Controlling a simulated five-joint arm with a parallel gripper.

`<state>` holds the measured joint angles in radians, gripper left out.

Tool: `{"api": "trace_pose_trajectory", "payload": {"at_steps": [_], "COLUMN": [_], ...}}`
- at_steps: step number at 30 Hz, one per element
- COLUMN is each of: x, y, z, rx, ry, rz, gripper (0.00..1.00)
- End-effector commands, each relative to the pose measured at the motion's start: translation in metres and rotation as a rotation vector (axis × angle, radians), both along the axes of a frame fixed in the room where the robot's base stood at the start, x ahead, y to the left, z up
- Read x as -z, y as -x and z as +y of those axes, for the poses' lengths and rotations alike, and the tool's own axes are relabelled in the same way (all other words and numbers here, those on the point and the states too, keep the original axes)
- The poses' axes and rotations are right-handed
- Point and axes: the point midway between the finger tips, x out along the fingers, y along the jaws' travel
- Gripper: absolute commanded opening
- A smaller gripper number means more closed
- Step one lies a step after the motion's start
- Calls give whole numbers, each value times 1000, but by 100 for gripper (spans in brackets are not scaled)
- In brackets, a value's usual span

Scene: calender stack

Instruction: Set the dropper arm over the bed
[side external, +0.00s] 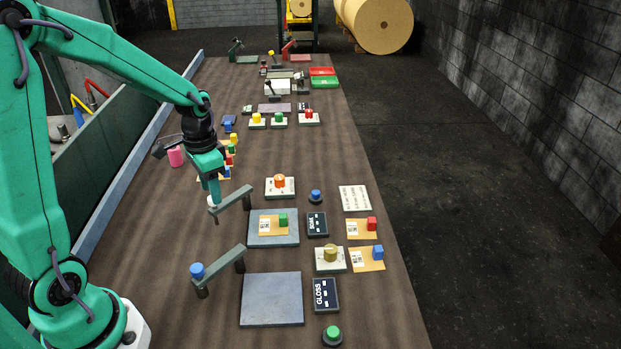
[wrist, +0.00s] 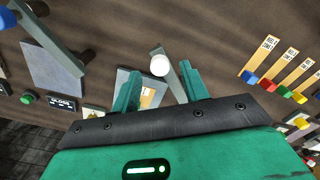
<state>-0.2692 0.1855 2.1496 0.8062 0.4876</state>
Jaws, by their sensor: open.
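My gripper (side external: 215,192) is low over the white-knobbed end of a grey dropper arm (side external: 234,197). In the wrist view my open fingers (wrist: 160,70) are on either side of the white knob (wrist: 160,65); I cannot tell if they touch it. That arm slants away from the knob, and its free end is near the far left corner of a grey bed (side external: 291,238). A tan card with a green block (side external: 283,219) lies on this bed. A second dropper arm (side external: 222,264) with a blue knob (side external: 197,270) stands left of the nearer, bare bed (side external: 272,300).
A GLOSS panel (side external: 324,294) and a green button (side external: 332,335) sit right of the near bed. Another dark panel (side external: 317,224) and an orange-knobbed plate (side external: 280,187) are around the farther bed. Cards with red (side external: 371,223) and blue (side external: 378,251) blocks lie at the right.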

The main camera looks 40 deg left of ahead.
Motion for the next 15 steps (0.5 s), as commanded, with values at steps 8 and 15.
{"api": "trace_pose_trajectory", "payload": {"at_steps": [8,15], "x": [19,19], "y": [0,0], "z": [0,0], "rx": [0,0], "ry": [0,0], "rz": [1,0], "gripper": [45,45]}}
